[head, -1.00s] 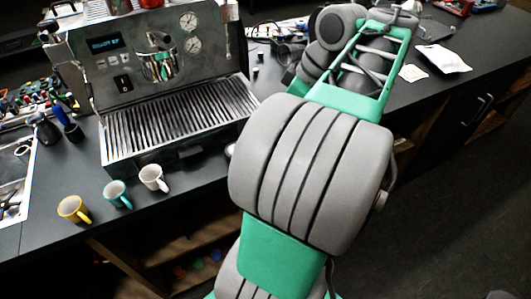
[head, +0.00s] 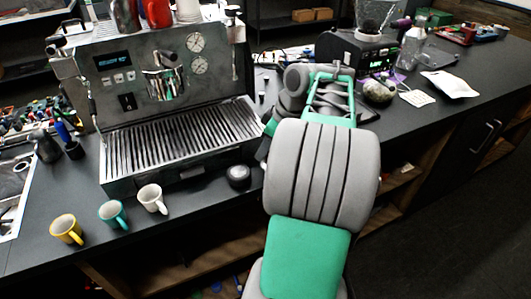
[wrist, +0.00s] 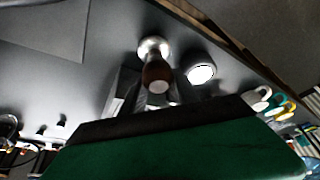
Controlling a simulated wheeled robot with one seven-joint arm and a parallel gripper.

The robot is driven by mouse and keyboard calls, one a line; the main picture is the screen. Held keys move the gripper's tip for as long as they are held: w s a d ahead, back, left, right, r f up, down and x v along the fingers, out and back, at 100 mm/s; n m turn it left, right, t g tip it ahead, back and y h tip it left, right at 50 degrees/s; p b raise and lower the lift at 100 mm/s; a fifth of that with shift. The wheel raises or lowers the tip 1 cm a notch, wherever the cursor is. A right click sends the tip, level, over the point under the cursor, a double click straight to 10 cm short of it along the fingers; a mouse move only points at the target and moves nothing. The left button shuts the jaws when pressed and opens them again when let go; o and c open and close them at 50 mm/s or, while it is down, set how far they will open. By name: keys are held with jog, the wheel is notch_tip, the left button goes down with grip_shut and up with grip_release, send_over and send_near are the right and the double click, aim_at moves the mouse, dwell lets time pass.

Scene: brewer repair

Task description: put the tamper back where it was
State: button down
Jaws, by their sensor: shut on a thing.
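The tamper (wrist: 154,58), with a brown handle and a silver base, shows in the wrist view. Its handle end is between the fingers of my gripper (wrist: 156,88), which is shut on it. The silver base points away from my gripper, over the dark counter. I cannot tell how high it is held. In the head view my arm hides both gripper and tamper. A small round black piece (head: 238,177) sits on the counter in front of the espresso machine; a bright round top (wrist: 201,74) beside the tamper in the wrist view is probably the same piece.
The espresso machine (head: 150,75) stands at the back left. White (head: 151,198), teal (head: 113,214) and yellow (head: 67,229) cups line the counter's front edge. A grinder (head: 360,50) and a white packet (head: 450,84) are at the right.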

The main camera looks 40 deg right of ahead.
jog(key=shift+f, duration=0.65)
jog(key=shift+f, duration=0.2)
jog(key=c, duration=0.9)
grip_release()
